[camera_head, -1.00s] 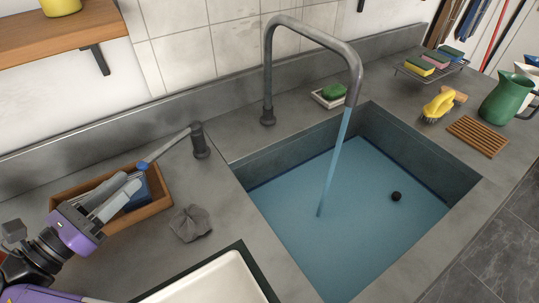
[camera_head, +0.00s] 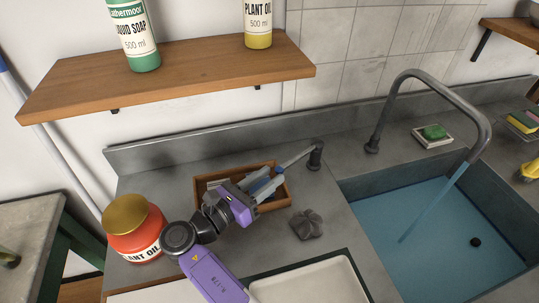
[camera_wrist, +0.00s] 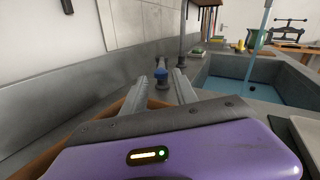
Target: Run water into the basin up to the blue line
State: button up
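The basin (camera_head: 358,193) at the right of the head view holds a broad sheet of blue water (camera_head: 440,232). A stream runs into it from the bent grey spout (camera_head: 440,78). A dark blue line shows faintly on the basin walls close to the water's edge; I cannot tell exactly whether the water meets it. The tap lever (camera_head: 298,158), with a blue end, points left from its post (camera_head: 316,155). My gripper (camera_head: 268,182) is over the wooden box, near the lever's end. In the wrist view its fingers (camera_wrist: 163,92) are apart, the blue end just ahead between them.
The wooden box (camera_head: 202,190) lies below my gripper. A grey crumpled cloth (camera_head: 307,224), a white tray (camera_head: 320,285) and a red plant oil jar (camera_head: 134,235) stand nearby. A wooden shelf (camera_head: 190,72) with bottles hangs above. A black plug (camera_head: 475,242) shows in the water.

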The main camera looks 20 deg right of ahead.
aim_at(283, 168)
jog(key=b+x, duration=0.2)
jog(key=x, duration=0.4)
jog(key=shift+w+d, duration=0.1)
jog(key=shift+d, duration=0.25)
jog(key=shift+w+d+r, duration=0.1)
jog(key=shift+w+d, duration=0.25)
jog(key=shift+d, duration=0.25)
grip_shut()
dwell(0.7)
